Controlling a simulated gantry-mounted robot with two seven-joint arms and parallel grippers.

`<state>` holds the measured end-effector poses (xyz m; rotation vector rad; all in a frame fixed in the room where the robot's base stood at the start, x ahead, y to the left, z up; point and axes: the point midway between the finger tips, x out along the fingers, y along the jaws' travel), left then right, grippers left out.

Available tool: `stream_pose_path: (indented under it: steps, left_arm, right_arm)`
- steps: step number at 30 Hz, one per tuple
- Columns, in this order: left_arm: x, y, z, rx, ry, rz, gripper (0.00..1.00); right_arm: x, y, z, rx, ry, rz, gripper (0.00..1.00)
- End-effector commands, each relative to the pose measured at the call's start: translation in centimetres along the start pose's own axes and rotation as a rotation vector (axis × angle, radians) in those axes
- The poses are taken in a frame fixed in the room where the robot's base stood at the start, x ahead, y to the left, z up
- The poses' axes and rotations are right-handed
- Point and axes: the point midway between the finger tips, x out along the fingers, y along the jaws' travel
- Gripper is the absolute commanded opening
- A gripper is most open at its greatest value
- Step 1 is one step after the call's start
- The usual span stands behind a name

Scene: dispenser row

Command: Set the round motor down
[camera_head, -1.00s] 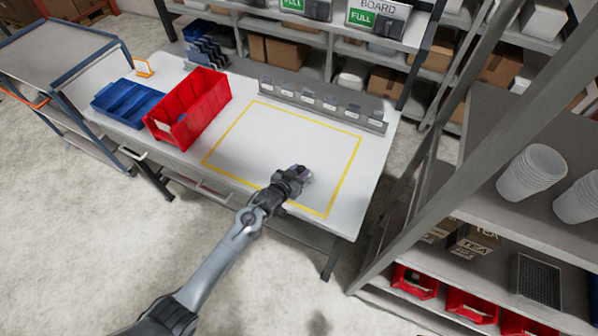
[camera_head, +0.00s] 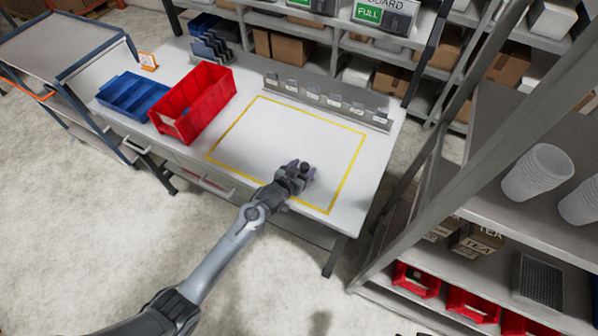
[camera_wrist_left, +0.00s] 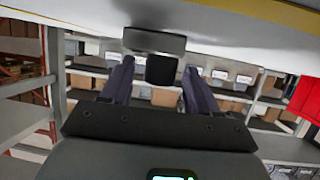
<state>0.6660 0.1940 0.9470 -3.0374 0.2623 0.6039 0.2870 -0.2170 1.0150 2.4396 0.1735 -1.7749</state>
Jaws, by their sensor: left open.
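The round motor (camera_head: 305,167) is a small dark piece at the near right part of the yellow-outlined area on the white table. In the left wrist view, which is upside down, it shows as a black block (camera_wrist_left: 160,70) with a wider grey base (camera_wrist_left: 154,42) against the table top. My left gripper (camera_head: 301,172) is low over the table around the motor. Its two fingers stand apart on either side of it in the left wrist view (camera_wrist_left: 150,80), with gaps showing. My right gripper is not in view.
A red bin (camera_head: 194,103) and a blue divided tray (camera_head: 133,95) stand on the left of the table. A grey dispenser row (camera_head: 325,102) runs along the back. The yellow-outlined area (camera_head: 262,145) is otherwise clear. A shelf rack (camera_head: 490,190) stands at the right.

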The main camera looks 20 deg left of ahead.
Motion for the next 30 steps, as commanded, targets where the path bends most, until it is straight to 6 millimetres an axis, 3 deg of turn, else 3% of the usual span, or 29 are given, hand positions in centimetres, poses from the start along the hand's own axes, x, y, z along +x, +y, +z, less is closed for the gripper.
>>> stream_pose_path:
  steps: [5,21,30]
  left_arm:
    - [-0.7,0.0,0.0,0.000,0.001,0.000,0.60]
    - [-8.9,0.3,0.1,0.000,-0.001,-0.001,0.60]
    - [-11.2,0.5,0.3,0.000,-0.017,-0.002,0.60]
  right_arm:
    - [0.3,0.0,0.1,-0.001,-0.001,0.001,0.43]
    - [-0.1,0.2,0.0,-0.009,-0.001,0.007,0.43]
    - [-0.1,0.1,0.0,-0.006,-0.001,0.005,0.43]
